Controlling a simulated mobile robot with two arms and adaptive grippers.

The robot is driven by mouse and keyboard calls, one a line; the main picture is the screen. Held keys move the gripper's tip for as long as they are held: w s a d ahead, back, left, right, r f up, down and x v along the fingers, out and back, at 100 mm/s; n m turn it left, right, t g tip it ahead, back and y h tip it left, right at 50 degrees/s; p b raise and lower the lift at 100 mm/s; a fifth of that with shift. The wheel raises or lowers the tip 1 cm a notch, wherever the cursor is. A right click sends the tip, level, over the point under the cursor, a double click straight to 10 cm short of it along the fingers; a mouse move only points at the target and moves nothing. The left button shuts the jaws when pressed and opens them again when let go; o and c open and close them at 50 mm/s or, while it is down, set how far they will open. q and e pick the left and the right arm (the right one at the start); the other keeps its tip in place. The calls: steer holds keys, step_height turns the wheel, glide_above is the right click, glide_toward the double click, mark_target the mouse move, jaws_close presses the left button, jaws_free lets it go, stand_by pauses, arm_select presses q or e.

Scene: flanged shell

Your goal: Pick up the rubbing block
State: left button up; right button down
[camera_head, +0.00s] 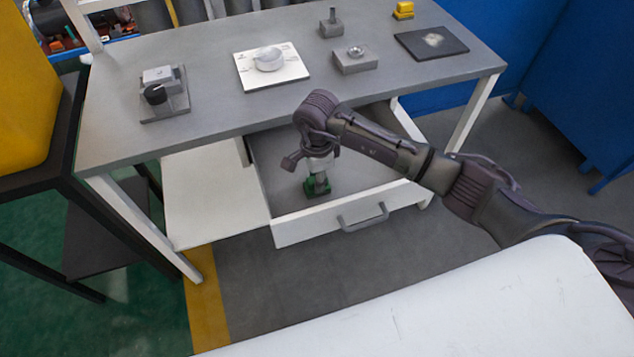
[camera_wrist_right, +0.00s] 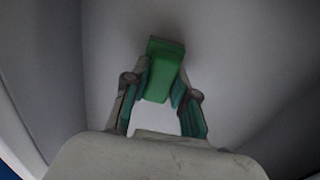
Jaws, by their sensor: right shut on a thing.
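The rubbing block, a small green block (camera_head: 311,190), is low inside the open drawer in the head view. My right gripper (camera_head: 317,183) reaches down into the drawer from above and is shut on it. In the right wrist view the green block (camera_wrist_right: 160,75) sits between the two fingertips (camera_wrist_right: 161,88), with its far end sticking out past them. I cannot tell whether the block touches the drawer floor. My left gripper is not in view.
The open drawer (camera_head: 345,222) has a white front with a grey handle, below the grey workbench (camera_head: 215,118). On the bench are a white plate with a round part (camera_head: 268,59), a grey fixture (camera_head: 355,60), a dark mat (camera_head: 432,43) and a yellow block (camera_head: 403,10).

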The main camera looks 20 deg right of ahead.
steer(key=shift+r, duration=0.1)
step_height(320, 180, up, 10)
steer(key=shift+f+b, duration=0.1)
steer(key=shift+b, duration=0.4)
